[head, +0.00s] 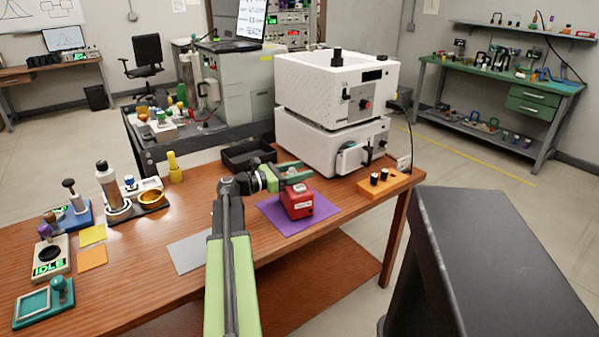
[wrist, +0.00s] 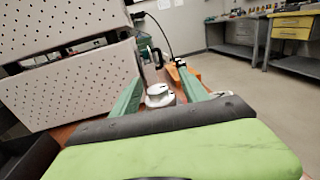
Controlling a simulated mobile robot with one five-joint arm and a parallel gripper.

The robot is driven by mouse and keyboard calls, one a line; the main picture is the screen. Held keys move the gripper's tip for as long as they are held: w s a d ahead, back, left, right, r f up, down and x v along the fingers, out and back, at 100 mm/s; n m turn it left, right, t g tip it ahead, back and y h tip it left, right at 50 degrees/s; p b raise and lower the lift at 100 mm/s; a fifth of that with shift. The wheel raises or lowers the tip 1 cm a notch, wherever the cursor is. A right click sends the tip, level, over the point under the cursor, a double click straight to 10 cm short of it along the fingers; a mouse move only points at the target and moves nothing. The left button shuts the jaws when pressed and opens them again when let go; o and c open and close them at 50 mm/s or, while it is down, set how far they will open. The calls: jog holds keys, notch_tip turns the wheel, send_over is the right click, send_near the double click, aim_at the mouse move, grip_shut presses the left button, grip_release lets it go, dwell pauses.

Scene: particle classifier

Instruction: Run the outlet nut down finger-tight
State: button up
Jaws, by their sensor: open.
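My gripper (head: 296,173) is open beside the front of the white stacked instrument (head: 330,140), over the red block (head: 297,202) on the purple mat (head: 268,213). In the wrist view my gripper (wrist: 160,80) has its two green fingers apart, with a pale, round, capped piece (wrist: 160,97) showing between them. I see no finger touching it. This piece may be the outlet nut or its fitting, but I cannot tell for sure. Its lower part is hidden behind my gripper's body. Whether any thread is engaged cannot be seen.
An orange block with black knobs (head: 384,184) stands at the table's right end. A black tray (head: 246,155) lies left of the instrument. A grey mat (head: 189,252) lies bare at the front. Bottles and small stations fill the left side. A dark cabinet (head: 500,260) stands at right.

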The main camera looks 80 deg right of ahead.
jog(key=shift+c, duration=0.2)
grip_shut()
jog(key=shift+d+m+g+y, duration=0.1)
jog(key=shift+m+g+y, duration=0.3)
jog(key=shift+m+y, duration=0.3)
jog(key=shift+s+a+m+g+y, duration=0.1)
jog(key=shift+a+m+g+y, duration=0.35)
jog(key=shift+y, duration=0.45)
jog(key=shift+o, duration=0.2)
grip_release()
jog(key=shift+d, duration=0.1)
jog(key=v, duration=1.7)
jog(key=shift+w, duration=0.25)
